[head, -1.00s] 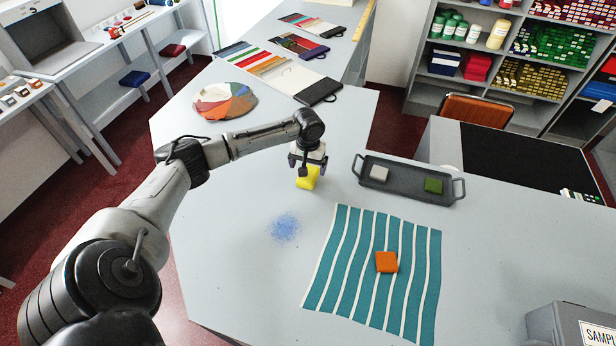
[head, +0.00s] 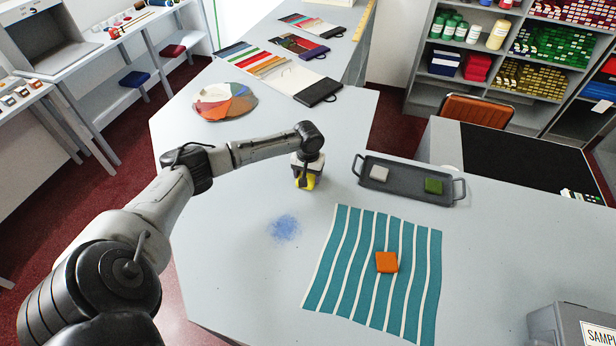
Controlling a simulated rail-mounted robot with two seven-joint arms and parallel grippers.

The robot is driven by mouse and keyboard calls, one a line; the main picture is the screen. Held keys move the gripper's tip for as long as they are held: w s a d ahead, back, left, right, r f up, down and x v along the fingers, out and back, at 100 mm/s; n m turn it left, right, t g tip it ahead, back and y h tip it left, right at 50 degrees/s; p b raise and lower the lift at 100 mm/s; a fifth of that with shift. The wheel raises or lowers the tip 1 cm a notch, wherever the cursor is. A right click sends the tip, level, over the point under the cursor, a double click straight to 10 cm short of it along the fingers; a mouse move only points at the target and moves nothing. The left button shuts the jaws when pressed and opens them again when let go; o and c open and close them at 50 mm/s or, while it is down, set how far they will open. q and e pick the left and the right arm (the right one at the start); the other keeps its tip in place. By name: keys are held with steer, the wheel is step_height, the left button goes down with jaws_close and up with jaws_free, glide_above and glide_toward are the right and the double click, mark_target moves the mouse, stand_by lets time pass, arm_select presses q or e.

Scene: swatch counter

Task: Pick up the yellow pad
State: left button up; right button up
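The yellow pad (head: 311,183) is on the grey counter, left of the dark tray in the head view, and partly hidden by my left gripper. My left gripper (head: 305,181) points down over the pad, with a dark finger in front of it. The fingers are down at the pad's level, but I cannot tell whether they are closed on it. The pad seems to be at counter height. My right gripper is not in view.
A dark tray (head: 409,194) with a grey pad (head: 379,173) and a green pad (head: 433,186) stands to the right. An orange pad (head: 387,262) lies on a teal striped cloth (head: 343,262). Blue powder (head: 284,228) marks the counter. A colour wheel (head: 225,102) lies behind.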

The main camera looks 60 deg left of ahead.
mark_target(310, 176)
arm_select(q)
steer(key=c, duration=0.4)
steer(key=shift+o, duration=0.2)
steer(key=shift+r, duration=0.1)
steer(key=shift+r, duration=0.5)
steer(key=r, duration=0.3)
steer(key=shift+w+d+r, duration=0.1)
steer(key=shift+d+r, duration=0.1)
steer(key=shift+d, duration=0.2)
steer(key=w+d+r+p, duration=0.1)
steer(key=w+d+r, duration=0.1)
steer(key=d+r, duration=0.4)
steer(key=d, duration=0.4)
steer(key=shift+w+d+r, duration=0.2)
steer(key=shift+w+d, duration=0.1)
